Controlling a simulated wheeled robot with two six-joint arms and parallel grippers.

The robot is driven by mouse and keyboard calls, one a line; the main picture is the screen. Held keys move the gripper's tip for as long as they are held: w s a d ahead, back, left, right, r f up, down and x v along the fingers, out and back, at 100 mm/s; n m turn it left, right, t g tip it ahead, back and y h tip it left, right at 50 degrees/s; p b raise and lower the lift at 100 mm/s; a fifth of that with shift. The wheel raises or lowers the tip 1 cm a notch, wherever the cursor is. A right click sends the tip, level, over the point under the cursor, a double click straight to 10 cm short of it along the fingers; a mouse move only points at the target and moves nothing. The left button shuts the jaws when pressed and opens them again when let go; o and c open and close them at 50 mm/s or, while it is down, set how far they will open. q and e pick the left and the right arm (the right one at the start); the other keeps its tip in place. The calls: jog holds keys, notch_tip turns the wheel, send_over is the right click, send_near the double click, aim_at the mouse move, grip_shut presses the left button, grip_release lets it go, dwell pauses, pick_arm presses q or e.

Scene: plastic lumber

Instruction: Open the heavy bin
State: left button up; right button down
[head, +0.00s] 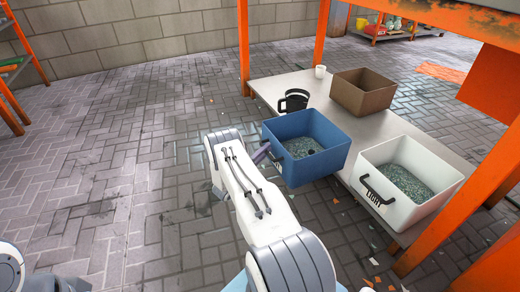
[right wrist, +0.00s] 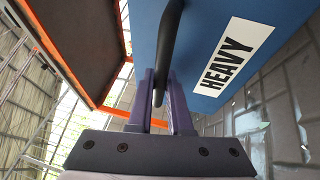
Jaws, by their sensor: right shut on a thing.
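The blue bin (head: 325,126) holds small greyish flakes and sticks out past the front edge of the low shelf (head: 268,86). In the right wrist view its blue front carries a white label reading HEAVY (right wrist: 232,57) and a dark handle (right wrist: 172,38). My right gripper (right wrist: 160,95) is shut on that handle, one finger on each side. In the head view the right gripper (head: 262,152) is at the bin's front, partly hidden by my arm. My left gripper is out of view.
A white bin (head: 415,215) labelled LIGHT, also with flakes, stands to the right. A brown box (head: 363,92), a black container (head: 293,101) and a white cup (head: 320,71) stand on the shelf. Orange posts (head: 320,30) frame it. The brick floor (head: 130,140) on the left is clear.

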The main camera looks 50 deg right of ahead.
dwell(0.3)
jog(key=c, duration=0.8)
grip_release()
jog(key=shift+c, duration=0.2)
jog(key=shift+a, duration=0.1)
jog(key=a+f+p, duration=0.2)
jog(key=a+p, duration=0.2)
jog(key=a, duration=0.6)
jog(key=shift+s+a, duration=0.15)
jog(key=shift+s, duration=0.05)
jog(key=shift+r, duration=0.1)
